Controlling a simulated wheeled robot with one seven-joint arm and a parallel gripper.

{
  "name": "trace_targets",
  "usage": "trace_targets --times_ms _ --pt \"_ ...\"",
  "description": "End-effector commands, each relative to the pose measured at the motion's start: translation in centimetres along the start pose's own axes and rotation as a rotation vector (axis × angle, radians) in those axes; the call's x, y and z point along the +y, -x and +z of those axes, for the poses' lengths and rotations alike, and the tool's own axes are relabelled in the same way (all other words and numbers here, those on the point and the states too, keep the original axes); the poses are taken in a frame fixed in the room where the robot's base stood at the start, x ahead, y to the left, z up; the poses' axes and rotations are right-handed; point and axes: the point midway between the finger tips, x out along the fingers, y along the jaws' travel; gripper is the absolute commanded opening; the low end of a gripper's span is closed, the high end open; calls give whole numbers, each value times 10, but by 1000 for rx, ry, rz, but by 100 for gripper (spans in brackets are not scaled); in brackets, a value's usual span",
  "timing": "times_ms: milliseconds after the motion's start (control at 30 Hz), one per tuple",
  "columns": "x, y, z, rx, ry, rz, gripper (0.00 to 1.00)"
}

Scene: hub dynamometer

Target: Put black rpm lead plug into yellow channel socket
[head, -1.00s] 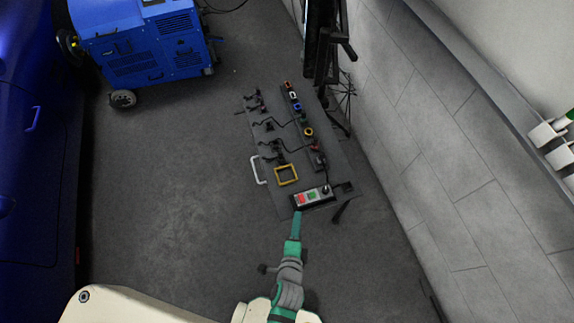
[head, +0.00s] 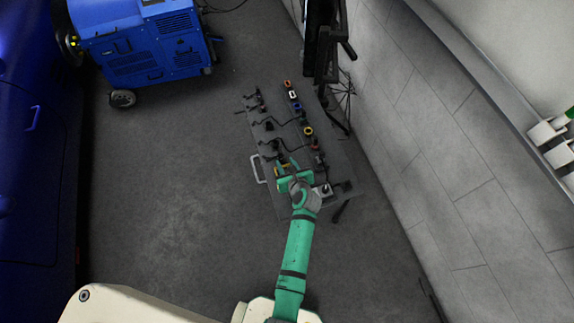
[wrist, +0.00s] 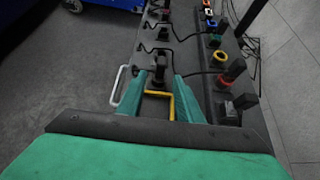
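My gripper (wrist: 159,76) is open, its two green fingers spread over the near part of the dark board. It also shows in the head view (head: 287,168). A black plug (wrist: 160,66) stands upright beyond and between the fingertips in the wrist view, with no visible contact. Several similar black plugs with black leads stand in a row along the board's left side. I cannot tell which is the rpm lead. The yellow-ringed channel socket (wrist: 221,57) is on the right side of the board, and also shows in the head view (head: 308,131). Its ring looks empty.
A yellow square frame (wrist: 172,104) lies below the fingers, and a pale handle (wrist: 119,86) is on the board's left edge. Other coloured sockets line the right side, including a red one (wrist: 231,76). A wall (head: 430,150) runs along the right.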

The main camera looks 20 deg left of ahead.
Motion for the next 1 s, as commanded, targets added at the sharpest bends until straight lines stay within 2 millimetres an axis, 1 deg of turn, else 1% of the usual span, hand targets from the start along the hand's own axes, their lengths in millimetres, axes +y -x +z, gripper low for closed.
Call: trace_targets --times_ms 700,833,1000 --pt "-1 -69 0 1 4 -1 33" --pt "-1 -77 0 0 4 -2 33" --pt "-1 -82 0 0 4 -2 33"
